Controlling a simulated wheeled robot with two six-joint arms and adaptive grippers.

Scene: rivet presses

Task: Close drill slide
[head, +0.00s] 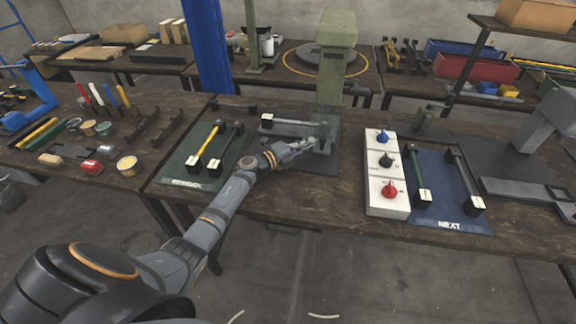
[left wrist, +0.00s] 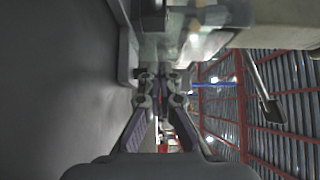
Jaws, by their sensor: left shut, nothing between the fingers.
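The green press (head: 338,35) stands upright at the middle of the workbench. A translucent panel (head: 329,97) shows on its lower front, and I cannot tell for sure whether this is the drill slide. My left gripper (head: 314,143) is at the foot of the press, in front of this lower part. Its fingers are shut and empty. In the left wrist view the gripper (left wrist: 161,82) points at pale and glassy parts of the press (left wrist: 195,40), close to the fingertips. I cannot tell whether they touch. My right gripper is not in view.
A white box with blue, black and red knobs (head: 376,205) stands right of the press. A blue NEXT mat (head: 438,220) lies beyond it. A dark green mat (head: 170,177) with handled tools lies left. A blue post (head: 207,45) rises behind the bench.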

